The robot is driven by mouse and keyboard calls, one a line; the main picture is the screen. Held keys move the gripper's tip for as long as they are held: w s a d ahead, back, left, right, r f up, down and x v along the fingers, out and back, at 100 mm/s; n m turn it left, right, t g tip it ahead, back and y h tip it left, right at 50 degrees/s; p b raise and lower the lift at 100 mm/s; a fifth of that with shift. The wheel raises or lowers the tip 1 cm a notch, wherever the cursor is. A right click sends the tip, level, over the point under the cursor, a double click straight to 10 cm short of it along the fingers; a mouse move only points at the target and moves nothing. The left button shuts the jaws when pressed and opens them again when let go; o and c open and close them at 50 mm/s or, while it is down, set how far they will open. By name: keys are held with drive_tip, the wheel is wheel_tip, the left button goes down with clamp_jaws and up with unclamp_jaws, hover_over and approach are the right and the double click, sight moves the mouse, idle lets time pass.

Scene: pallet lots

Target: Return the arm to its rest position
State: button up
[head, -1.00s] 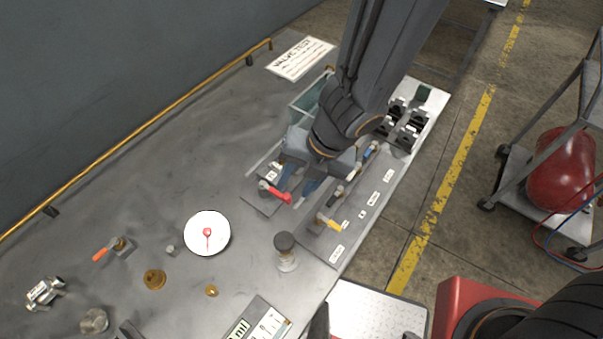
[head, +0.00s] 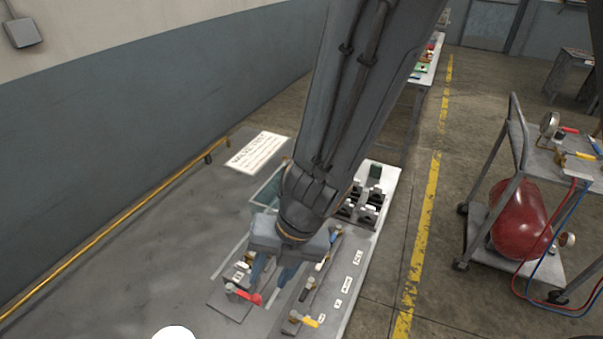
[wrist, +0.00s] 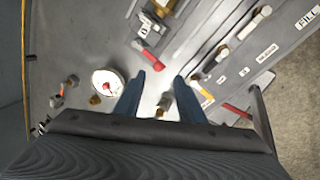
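My gripper (head: 273,272) hangs above the grey workbench (head: 130,270) in the head view, at the end of my dark arm reaching down from the top. Its two blue fingers are apart with nothing held between them. The fingers also show spread in the wrist view (wrist: 158,97), with the bench top below. A red-handled valve (head: 243,293) lies just below and left of the fingers in the head view, and a yellow-handled valve (head: 305,320) lies below and right. Whether the fingers touch anything cannot be told, but they look clear.
A teal-edged bin (head: 268,190) and black holders (head: 362,205) stand behind the gripper, partly hidden by my arm. A white sign (head: 257,152) lies on the bench. A yellow rail (head: 100,253) runs along the wall. A cart (head: 512,150) with a red tank (head: 521,220) stands right.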

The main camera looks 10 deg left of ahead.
sight(257, 296)
drive_tip(key=shift+f, duration=0.1)
drive_tip(key=shift+b+x, duration=0.3)
drive_tip(key=shift+x, duration=3.5)
drive_tip(key=shift+a, duration=0.15)
drive_tip(key=shift+s, duration=0.1)
